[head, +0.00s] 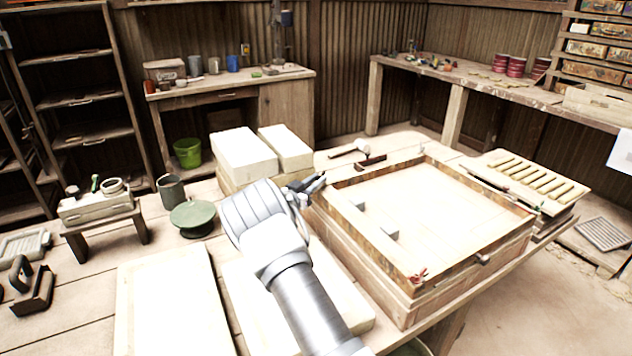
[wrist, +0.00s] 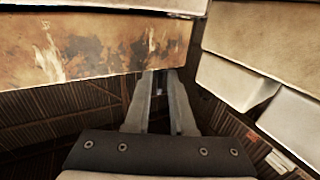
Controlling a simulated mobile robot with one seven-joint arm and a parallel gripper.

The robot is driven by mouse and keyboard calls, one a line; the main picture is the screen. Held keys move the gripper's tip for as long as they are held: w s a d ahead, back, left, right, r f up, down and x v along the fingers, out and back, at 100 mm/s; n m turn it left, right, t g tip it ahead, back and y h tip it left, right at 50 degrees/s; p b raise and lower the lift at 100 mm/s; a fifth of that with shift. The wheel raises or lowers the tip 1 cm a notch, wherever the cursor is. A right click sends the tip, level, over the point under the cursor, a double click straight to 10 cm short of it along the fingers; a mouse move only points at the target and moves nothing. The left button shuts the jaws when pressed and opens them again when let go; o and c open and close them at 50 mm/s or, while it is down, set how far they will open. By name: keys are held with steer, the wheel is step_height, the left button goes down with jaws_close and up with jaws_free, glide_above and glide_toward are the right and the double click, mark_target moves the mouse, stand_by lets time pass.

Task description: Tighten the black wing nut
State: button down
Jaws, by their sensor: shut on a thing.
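My gripper (head: 312,184) is at the left side of the wooden press frame (head: 408,293), near its far left corner. In the wrist view my gripper's two fingers (wrist: 158,78) are close together, shut on a small dark thing between their tips, the black wing nut (wrist: 158,88). The fingers hide most of it, and its thread cannot be seen. The scorched wooden side of the frame (wrist: 95,50) runs across the top left of the wrist view. A red wing nut (head: 418,276) sits on the frame's near corner.
Pale blocks (head: 243,156) are stacked just left of my gripper, and they also show at the upper right of the wrist view (wrist: 262,45). A mallet (head: 350,149) lies behind. Pale boards (head: 170,305) lie in front.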

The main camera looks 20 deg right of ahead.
steer(key=m+g+h+b, duration=0.1)
steer(key=m+g+b, duration=0.1)
steer(key=g, duration=0.1)
steer(key=w+m+g+h+b, duration=0.1)
steer(key=shift+a+f+h+b, duration=0.1)
steer(key=shift+a+h+b, duration=0.2)
steer(key=shift+b, duration=0.1)
steer(key=shift+m+g+b, duration=0.4)
steer(key=shift+g+b, duration=0.05)
steer(key=shift+g, duration=0.15)
steer(key=shift+r+m+g+h, duration=0.2)
steer(key=shift+m+g+h, duration=0.1)
steer(key=c, duration=0.8)
jaws_free()
steer(key=shift+s+f, duration=0.1)
steer(key=shift+o, duration=0.2)
steer(key=p+v, duration=0.1)
steer(key=v, duration=1.6)
steer(key=shift+a+p, duration=0.2)
steer(key=shift+p, duration=0.2)
